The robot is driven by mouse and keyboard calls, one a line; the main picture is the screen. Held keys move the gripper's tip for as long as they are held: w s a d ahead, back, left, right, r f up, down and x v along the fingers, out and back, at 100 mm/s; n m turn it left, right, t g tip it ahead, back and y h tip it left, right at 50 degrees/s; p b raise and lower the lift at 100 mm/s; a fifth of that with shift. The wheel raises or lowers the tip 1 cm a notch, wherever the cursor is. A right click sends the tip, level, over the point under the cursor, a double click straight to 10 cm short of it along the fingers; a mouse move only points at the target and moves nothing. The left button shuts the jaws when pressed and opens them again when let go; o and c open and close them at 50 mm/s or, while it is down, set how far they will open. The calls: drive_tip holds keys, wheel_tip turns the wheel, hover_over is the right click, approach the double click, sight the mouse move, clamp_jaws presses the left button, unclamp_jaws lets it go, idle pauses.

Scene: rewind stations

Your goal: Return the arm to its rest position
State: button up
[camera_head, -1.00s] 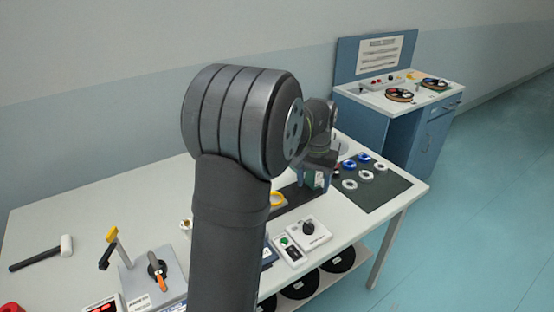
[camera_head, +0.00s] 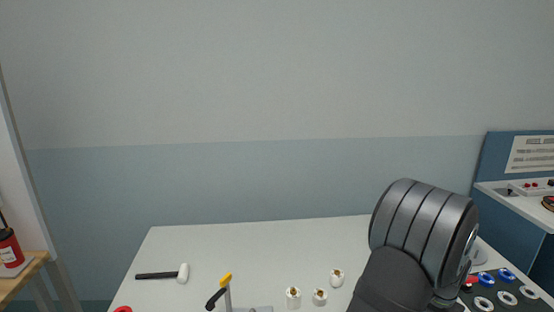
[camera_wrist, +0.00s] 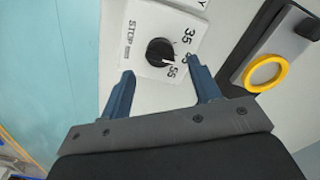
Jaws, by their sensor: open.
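My gripper (camera_wrist: 160,66) shows in the wrist view with two blue fingers apart and nothing between them. Beyond the fingertips is a white dial box (camera_wrist: 138,28) with a black knob (camera_wrist: 160,51) and the markings STOP, 35 and 55; I cannot tell whether the fingers touch it. In the head view my dark arm stands at the lower right, and my gripper is out of sight there.
A white table (camera_head: 240,240) holds a mallet (camera_head: 160,275), a yellow-tipped lever (camera_head: 225,281) and several small white pieces (camera_head: 293,297). Blue and white spools (camera_head: 508,275) lie at right. A yellow ring (camera_wrist: 266,73) is right of my gripper. The table's back left is clear.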

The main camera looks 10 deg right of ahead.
drive_tip(key=shift+f, duration=2.3)
wheel_tip(320, 180, up, 17)
wheel_tip(320, 180, down, 17)
drive_tip(key=shift+f, duration=0.2)
drive_tip(key=shift+r+n, duration=0.2)
drive_tip(key=shift+n, duration=0.7)
drive_tip(key=n, duration=0.7)
drive_tip(key=shift+r, duration=3.1)
drive_tip(key=shift+o, duration=0.4)
